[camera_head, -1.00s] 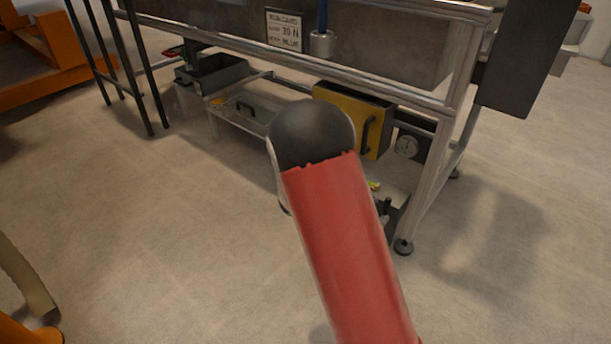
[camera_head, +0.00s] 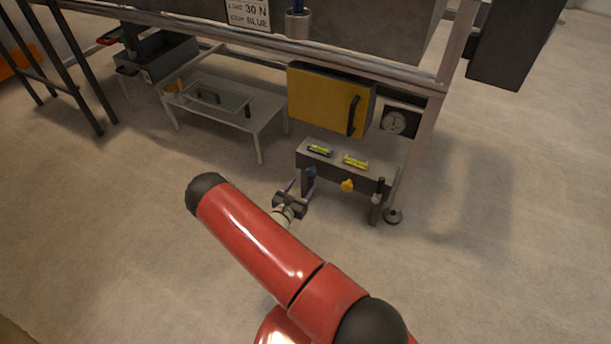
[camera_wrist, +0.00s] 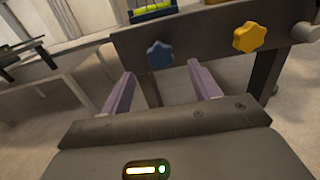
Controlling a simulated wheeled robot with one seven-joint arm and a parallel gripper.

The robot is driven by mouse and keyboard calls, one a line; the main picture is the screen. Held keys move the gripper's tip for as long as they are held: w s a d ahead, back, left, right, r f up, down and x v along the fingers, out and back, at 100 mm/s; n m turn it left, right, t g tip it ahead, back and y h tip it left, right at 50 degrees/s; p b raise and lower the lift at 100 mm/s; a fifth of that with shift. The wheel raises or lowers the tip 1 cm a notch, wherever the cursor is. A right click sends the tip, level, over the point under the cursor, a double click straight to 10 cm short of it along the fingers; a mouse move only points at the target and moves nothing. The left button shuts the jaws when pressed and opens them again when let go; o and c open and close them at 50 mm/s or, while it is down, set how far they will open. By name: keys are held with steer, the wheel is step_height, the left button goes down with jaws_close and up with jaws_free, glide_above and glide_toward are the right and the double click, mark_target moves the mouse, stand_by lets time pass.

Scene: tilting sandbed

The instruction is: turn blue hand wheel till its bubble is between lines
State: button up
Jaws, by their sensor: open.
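The blue hand wheel (camera_wrist: 160,55) is star-shaped and sits on the front of a low grey bench (camera_head: 340,167). In the head view the wheel (camera_head: 311,172) shows small at the bench's left end. A spirit vial (camera_head: 319,151) with a yellow-green tube lies on the bench top above it; its lower part also shows in the wrist view (camera_wrist: 152,11). Its bubble and lines are too small to read. My gripper (camera_wrist: 163,84) is open and empty, its two purple fingers pointing toward the blue wheel, with a gap before it. In the head view my gripper (camera_head: 301,187) is just left of and below the wheel.
A yellow hand wheel (camera_wrist: 249,37) is right of the blue one, with a second vial (camera_head: 355,162) above it. A dark-topped lever (camera_head: 379,188) stands at the bench's right end. A yellow cabinet (camera_head: 322,98) hangs above; a low table (camera_head: 258,126) stands left. The floor in front is clear.

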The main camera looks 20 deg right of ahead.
mark_target(310, 174)
steer(key=x, duration=0.5)
steer(key=c, duration=1)
